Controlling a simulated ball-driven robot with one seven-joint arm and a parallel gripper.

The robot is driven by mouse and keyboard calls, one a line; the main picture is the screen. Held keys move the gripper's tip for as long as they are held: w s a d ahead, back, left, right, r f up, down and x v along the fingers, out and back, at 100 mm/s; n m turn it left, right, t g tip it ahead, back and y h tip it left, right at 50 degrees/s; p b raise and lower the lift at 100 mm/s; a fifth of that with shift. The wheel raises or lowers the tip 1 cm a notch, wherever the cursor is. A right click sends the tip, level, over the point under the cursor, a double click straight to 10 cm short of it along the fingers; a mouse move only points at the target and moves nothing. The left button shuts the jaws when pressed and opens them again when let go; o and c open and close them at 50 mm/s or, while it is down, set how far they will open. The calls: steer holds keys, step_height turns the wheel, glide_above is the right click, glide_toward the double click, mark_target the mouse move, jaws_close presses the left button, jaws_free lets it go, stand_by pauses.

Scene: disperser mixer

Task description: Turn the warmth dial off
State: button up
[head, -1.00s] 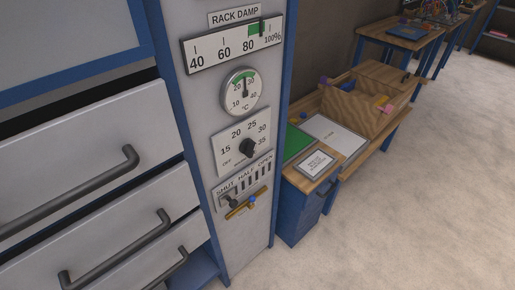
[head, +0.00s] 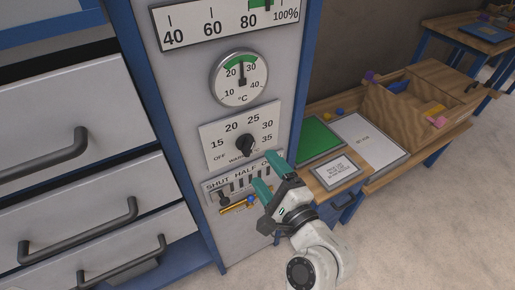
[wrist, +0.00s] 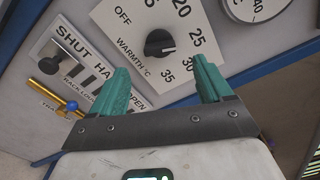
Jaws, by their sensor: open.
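The warmth dial is a black knob (head: 245,145) on a white scale plate (head: 213,133), marked OFF at lower left and numbers 15 to 35. The knob also shows in the wrist view (wrist: 158,43), between my fingertips in the picture. Its pointer is turned away from OFF, toward the higher numbers; the exact value is hard to read. My gripper (head: 272,178) is open and empty, with green fingers. In the head view it is below and right of the knob, apart from it, overlapping the slider plate.
Below the dial is a SHUT/HALF/OPEN slider plate (head: 215,185) with a brass bar (head: 235,206) and a blue ball. A round thermometer (head: 240,78) sits above. Drawers with protruding handles (head: 105,235) stand left. A wooden bench (head: 440,135) stands right; the floor is clear there.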

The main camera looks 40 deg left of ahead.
mark_target(250, 151)
steer(key=x, duration=0.8)
steer(key=shift+d, duration=0.1)
steer(key=c, duration=1)
steer(key=shift+c, duration=0.2)
steer(key=shift+f, duration=0.15)
